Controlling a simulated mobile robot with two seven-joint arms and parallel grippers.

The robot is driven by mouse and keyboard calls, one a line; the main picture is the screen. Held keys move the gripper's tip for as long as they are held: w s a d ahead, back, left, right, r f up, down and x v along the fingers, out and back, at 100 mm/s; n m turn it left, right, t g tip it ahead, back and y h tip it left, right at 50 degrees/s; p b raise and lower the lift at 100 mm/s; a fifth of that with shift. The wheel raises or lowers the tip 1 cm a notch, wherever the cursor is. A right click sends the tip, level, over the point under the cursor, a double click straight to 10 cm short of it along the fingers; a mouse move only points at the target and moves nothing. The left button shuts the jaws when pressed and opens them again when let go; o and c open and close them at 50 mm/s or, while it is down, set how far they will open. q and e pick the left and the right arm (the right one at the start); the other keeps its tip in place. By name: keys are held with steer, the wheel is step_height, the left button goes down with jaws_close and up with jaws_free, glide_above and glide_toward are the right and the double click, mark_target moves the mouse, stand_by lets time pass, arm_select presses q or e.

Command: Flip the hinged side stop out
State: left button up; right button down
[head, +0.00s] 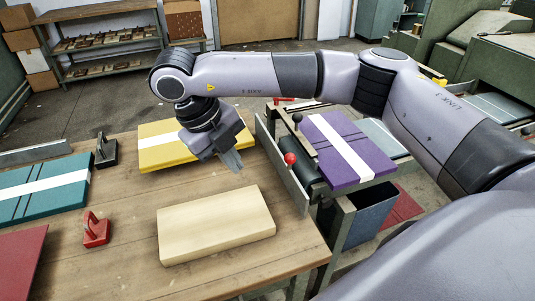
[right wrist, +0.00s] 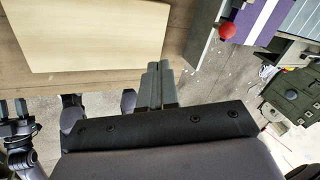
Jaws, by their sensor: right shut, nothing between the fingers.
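The feeder stands at the table's right edge. A long grey metal plate (head: 281,165) runs along its near side, and a lever with a red ball knob (head: 290,158) stands beside it. I cannot tell for sure which part is the hinged side stop. The red knob also shows in the right wrist view (right wrist: 227,30). My right gripper (head: 233,160) is shut and empty, left of the plate and apart from it, above the table. In the right wrist view its closed fingers (right wrist: 160,85) touch nothing. What looks like my left gripper (right wrist: 14,108) shows small at the left edge.
A cream board stack (head: 216,225) lies near the table's front right, and a yellow one (head: 170,148) lies behind it. A purple stack (head: 345,150) sits on the feeder. A red-handled block (head: 96,230) and a black one (head: 105,152) stand at left.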

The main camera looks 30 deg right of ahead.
steer(key=d+r, duration=0.1)
steer(key=w+d+r+m+h, duration=0.1)
steer(key=shift+w+d+r, duration=0.15)
steer(key=shift+d+r, duration=0.05)
steer(key=shift+d, duration=0.1)
steer(key=d+f, duration=0.8)
steer(key=shift+s+d+f+b, duration=0.15)
steer(key=shift+s+b, duration=0.1)
steer(key=shift+b, duration=0.2)
steer(key=shift+t, duration=0.3)
steer(key=shift+s+d+y+b, duration=0.1)
steer(key=shift+d+y+b, duration=0.25)
steer(key=shift+y, duration=0.25)
